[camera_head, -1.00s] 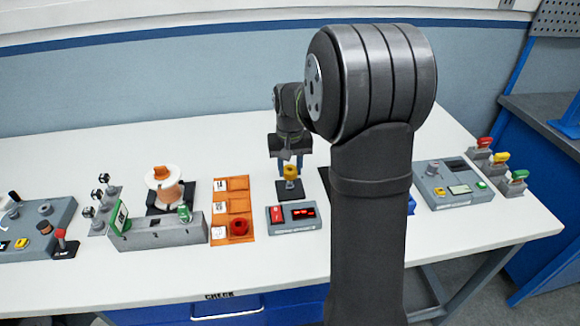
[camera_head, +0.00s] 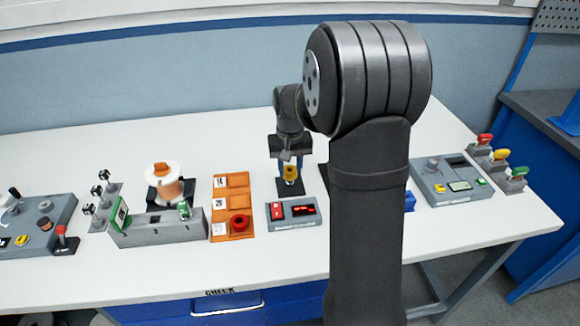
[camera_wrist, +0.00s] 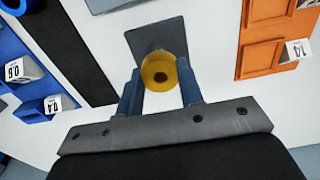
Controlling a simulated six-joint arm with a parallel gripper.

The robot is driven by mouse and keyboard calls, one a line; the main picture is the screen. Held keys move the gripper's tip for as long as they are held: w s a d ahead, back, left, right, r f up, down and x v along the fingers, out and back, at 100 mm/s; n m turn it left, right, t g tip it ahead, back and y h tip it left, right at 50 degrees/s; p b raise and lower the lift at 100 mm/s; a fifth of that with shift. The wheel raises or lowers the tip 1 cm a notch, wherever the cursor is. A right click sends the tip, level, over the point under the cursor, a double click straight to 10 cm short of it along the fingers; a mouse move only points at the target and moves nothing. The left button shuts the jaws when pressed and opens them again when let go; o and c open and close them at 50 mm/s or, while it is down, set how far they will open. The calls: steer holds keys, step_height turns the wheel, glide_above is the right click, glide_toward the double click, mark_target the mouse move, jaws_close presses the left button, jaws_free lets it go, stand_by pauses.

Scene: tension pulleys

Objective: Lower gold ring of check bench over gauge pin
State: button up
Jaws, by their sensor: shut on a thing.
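The gold ring (camera_head: 291,173) is between the blue fingers of my gripper (camera_wrist: 160,90), which is shut on it. In the wrist view the ring (camera_wrist: 163,70) looks round, with a dark centre hole. It is over the near part of a dark square base (camera_wrist: 152,37), which also shows on the table in the head view (camera_head: 290,189). I cannot make out the gauge pin: the ring and fingers cover the middle of the base. I cannot tell whether the pin is inside the ring's hole.
A grey box with red displays (camera_head: 292,213) stands just in front of the base. An orange tray (camera_head: 221,181) with a red ring (camera_head: 239,223) is to the left. A grey console (camera_head: 452,180) is to the right. My arm hides part of the table.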

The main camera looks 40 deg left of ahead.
steer(key=shift+f, duration=0.7)
steer(key=o, duration=1.4)
steer(key=shift+r, duration=0.1)
steer(key=shift+r, duration=3.95)
steer(key=shift+f, duration=3.8)
steer(key=shift+r, duration=0.1)
